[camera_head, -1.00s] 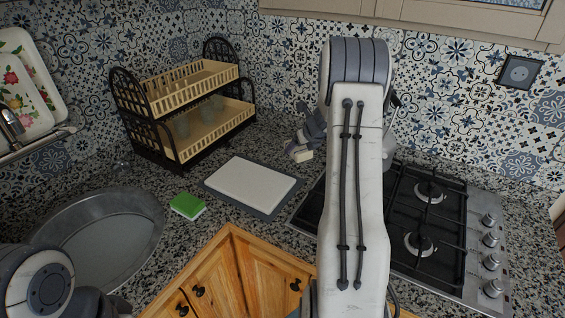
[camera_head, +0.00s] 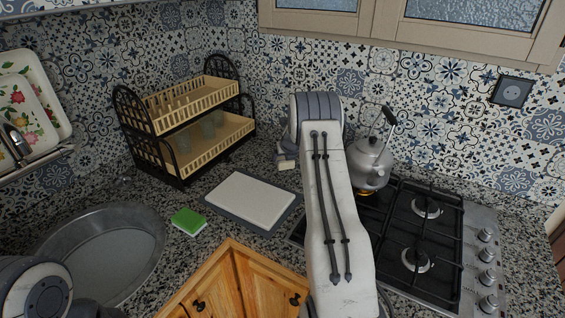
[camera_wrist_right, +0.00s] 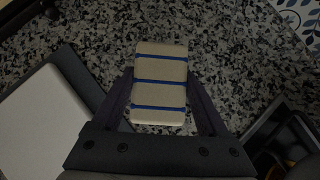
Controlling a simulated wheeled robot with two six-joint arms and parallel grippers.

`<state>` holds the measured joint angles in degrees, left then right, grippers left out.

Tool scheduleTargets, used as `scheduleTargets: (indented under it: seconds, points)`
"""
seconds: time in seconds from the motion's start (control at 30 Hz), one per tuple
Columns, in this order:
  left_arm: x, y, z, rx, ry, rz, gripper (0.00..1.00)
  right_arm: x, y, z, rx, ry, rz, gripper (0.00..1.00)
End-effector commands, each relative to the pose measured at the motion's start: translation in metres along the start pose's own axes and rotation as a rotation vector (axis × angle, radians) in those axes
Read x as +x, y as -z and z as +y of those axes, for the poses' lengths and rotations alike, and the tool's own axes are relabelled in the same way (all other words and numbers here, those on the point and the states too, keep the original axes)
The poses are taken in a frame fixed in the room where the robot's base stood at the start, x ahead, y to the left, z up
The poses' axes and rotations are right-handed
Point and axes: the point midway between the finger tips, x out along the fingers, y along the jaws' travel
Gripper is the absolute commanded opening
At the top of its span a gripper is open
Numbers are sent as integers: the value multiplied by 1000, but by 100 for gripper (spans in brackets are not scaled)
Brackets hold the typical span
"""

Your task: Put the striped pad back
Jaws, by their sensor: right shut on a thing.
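The striped pad (camera_wrist_right: 161,82) is a cream block with blue stripes, seen in the right wrist view between the fingers of my right gripper (camera_wrist_right: 158,105). The gripper is shut on it, with the speckled counter below. In the head view the pad's pale end (camera_head: 287,164) shows beside my right forearm, behind the white board; most of the gripper is hidden by the forearm. I cannot tell whether the pad touches the counter. Part of my left arm shows at the bottom left corner, but its gripper is out of view.
A white board on a grey mat (camera_head: 252,199) lies left of my right arm. A green sponge (camera_head: 188,221), a sink basin (camera_head: 105,250) and a two-tier rack (camera_head: 190,125) are farther left. A kettle (camera_head: 370,165) stands on the hob (camera_head: 415,240) at right.

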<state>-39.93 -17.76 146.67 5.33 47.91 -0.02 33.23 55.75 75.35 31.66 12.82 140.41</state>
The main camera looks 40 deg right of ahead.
Motion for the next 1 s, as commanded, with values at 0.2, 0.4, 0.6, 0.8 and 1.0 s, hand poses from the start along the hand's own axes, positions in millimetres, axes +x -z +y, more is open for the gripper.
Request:
scheduleTargets:
  seconds: [0.2, 0.4, 0.6, 0.8, 1.0]
  points:
    - [1, 0, 0, 0, 0, 0, 50, 19, 9, 6, 3, 0, 2, 24]
    - [9, 0, -1, 0, 0, 0, 50, 38, 24, 5, 3, 2, 0, 24]
    - [8, 0, -1, 0, 0, 0, 50, 38, 24, 4, 1, 2, -1, 24]
    - [11, -1, -1, 0, 0, 0, 50, 41, 27, 5, 2, 1, 0, 24]
    - [10, 0, -1, 0, 0, 0, 50, 40, 26, 5, 1, 1, 0, 100]
